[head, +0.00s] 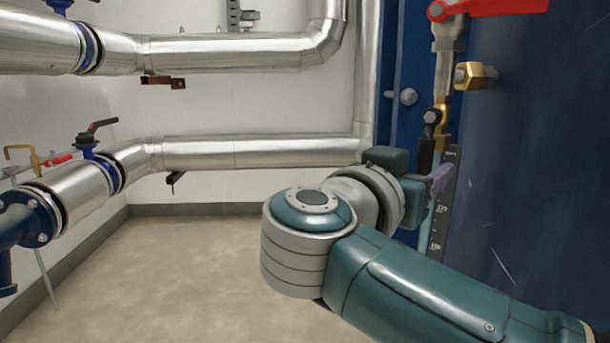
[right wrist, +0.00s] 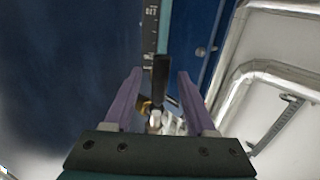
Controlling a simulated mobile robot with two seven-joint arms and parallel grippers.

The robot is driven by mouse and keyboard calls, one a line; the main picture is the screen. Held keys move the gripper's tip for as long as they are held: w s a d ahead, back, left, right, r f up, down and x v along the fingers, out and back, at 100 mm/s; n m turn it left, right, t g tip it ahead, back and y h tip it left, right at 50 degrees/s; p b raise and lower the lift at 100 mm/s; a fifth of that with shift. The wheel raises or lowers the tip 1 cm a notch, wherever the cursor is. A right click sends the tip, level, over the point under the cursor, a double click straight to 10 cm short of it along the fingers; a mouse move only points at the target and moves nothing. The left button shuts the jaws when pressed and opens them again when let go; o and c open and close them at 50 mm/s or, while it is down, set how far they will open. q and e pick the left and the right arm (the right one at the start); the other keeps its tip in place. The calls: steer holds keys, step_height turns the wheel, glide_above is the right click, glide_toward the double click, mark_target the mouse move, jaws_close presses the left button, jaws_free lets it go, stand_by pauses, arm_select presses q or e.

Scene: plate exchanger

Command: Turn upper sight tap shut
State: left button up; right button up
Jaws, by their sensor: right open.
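The upper sight tap (head: 440,108) is a brass fitting above the sight glass on the blue unit's edge. Its black lever (head: 427,150) points down, along the line of the glass. My right gripper (head: 440,177) is just below the tap, its fingers partly hidden behind its own body in the head view. In the right wrist view the gripper (right wrist: 160,73) is open, with one purple finger on each side of the black lever (right wrist: 161,75). Gaps show between fingers and lever. My left gripper is not in view.
A black graduated scale (head: 437,230) runs beside the sight glass. A red-handled valve (head: 490,8) and a brass stub (head: 470,76) sit above the tap. The blue wall (head: 540,150) is close on the right. Silver pipes (head: 260,152) run behind; the floor (head: 190,260) is clear.

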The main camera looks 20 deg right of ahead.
steer(key=shift+x, duration=1)
steer(key=shift+c, duration=0.3)
jaws_close()
stand_by(0.4)
